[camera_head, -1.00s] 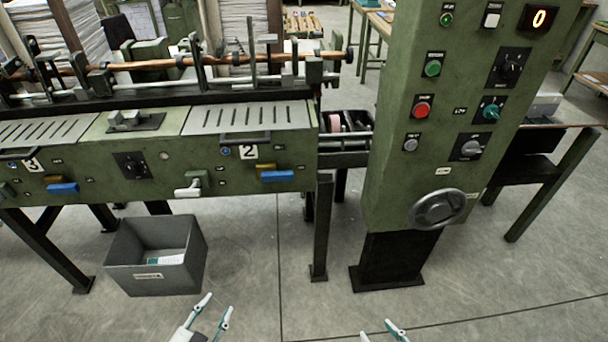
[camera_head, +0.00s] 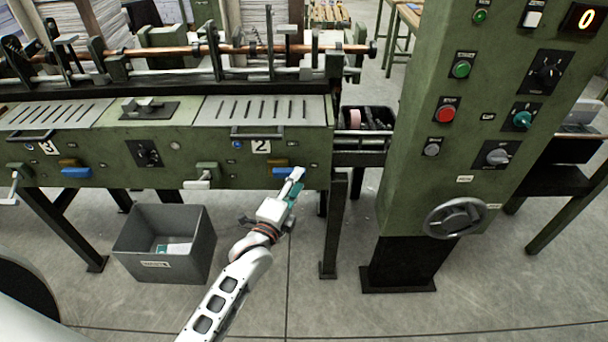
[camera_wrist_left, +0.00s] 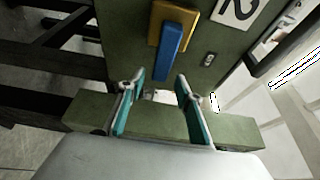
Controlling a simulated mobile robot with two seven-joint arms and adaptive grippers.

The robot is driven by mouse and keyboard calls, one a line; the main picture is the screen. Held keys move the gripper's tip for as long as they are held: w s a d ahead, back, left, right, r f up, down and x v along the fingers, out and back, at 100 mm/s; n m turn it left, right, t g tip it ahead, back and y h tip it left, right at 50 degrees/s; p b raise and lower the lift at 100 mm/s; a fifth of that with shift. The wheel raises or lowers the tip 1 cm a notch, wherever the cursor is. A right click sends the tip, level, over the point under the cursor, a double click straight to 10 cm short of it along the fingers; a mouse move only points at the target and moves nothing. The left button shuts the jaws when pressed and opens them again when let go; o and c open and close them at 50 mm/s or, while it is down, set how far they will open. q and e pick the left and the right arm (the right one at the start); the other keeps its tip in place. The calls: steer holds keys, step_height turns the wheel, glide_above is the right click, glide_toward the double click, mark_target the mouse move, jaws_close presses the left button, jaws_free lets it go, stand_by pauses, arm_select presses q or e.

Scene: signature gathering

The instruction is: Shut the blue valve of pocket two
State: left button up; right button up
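The pocket two label (camera_head: 261,146) is on the green panel front. Below and right of it is the blue valve (camera_head: 280,171), lying about level under its yellow body and partly covered by my gripper. The left wrist view shows the blue handle (camera_wrist_left: 171,52) on its yellow body (camera_wrist_left: 185,16), close ahead of the fingertips. My left gripper (camera_head: 296,180) is in front of the panel at the valve. In the wrist view its fingers (camera_wrist_left: 161,80) are apart, with the handle beyond them, not visibly gripped. My right gripper is out of view.
A white-handled lever (camera_head: 199,182) is left of the valve. Pocket three has its own blue valve (camera_head: 76,172). A grey bin (camera_head: 165,243) stands on the floor below. The green control column (camera_head: 425,150) with a handwheel (camera_head: 455,218) stands to the right.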

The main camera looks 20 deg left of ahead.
arm_select(q)
steer(key=shift+w+d, duration=0.15)
steer(key=shift+w, duration=0.8)
steer(key=shift+w+d, duration=0.1)
steer(key=shift+w, duration=0.8)
jaws_close()
steer(key=shift+a, duration=0.1)
